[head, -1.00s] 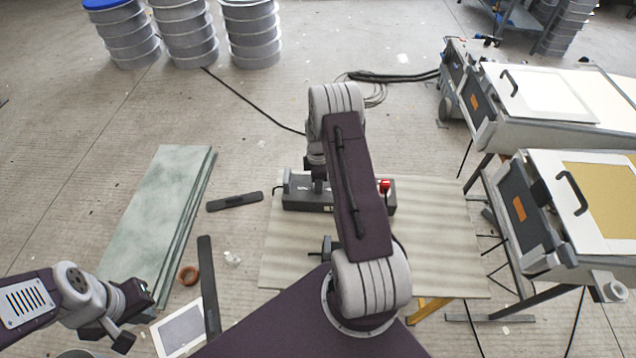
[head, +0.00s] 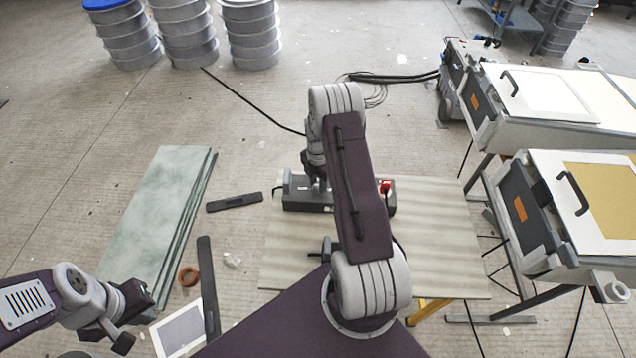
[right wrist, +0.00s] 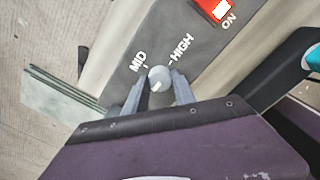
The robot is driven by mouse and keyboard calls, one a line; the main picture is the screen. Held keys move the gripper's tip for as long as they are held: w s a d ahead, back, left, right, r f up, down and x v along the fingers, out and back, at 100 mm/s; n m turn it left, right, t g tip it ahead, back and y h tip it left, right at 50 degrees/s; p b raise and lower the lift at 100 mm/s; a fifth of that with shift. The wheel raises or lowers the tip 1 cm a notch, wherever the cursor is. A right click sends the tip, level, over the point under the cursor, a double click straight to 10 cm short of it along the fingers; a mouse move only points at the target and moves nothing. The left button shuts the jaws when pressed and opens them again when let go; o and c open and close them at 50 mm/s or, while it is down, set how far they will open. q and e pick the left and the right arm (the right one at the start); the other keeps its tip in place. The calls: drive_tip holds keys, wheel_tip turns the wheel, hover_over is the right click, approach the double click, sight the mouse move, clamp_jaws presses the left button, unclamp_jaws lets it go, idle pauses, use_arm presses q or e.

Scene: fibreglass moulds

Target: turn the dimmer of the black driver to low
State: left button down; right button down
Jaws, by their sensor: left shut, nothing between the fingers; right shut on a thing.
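The black driver (head: 297,207) lies on a pale board, partly hidden behind my right arm in the head view. In the right wrist view its dark top (right wrist: 200,45) shows the labels MID and HIGH and a red switch marked ON. The round grey dimmer knob (right wrist: 159,74) sits just below these labels. A light mark shows on the knob's near side; no LOW label is visible. My right gripper (head: 318,184) is over the driver, its fingers shut on the knob from both sides. My left gripper (head: 122,338) is shut and empty at the lower left, away from the driver.
The pale board (head: 440,235) rests beneath the driver. Green-grey sheets (head: 160,210), a dark bar (head: 235,201) and a brown ring (head: 189,275) lie to the left. Mould stands (head: 520,205) are at the right. Stacked drums (head: 180,30) stand at the back; the floor between is mostly clear.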

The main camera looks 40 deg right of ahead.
sight(317, 185)
idle(0.4)
drive_tip(key=c, duration=1)
unclamp_jaws()
drive_tip(key=shift+c, duration=0.2)
drive_tip(key=shift+r, duration=0.1)
wheel_tip(317, 185, up, 9)
drive_tip(key=shift+a, duration=0.15)
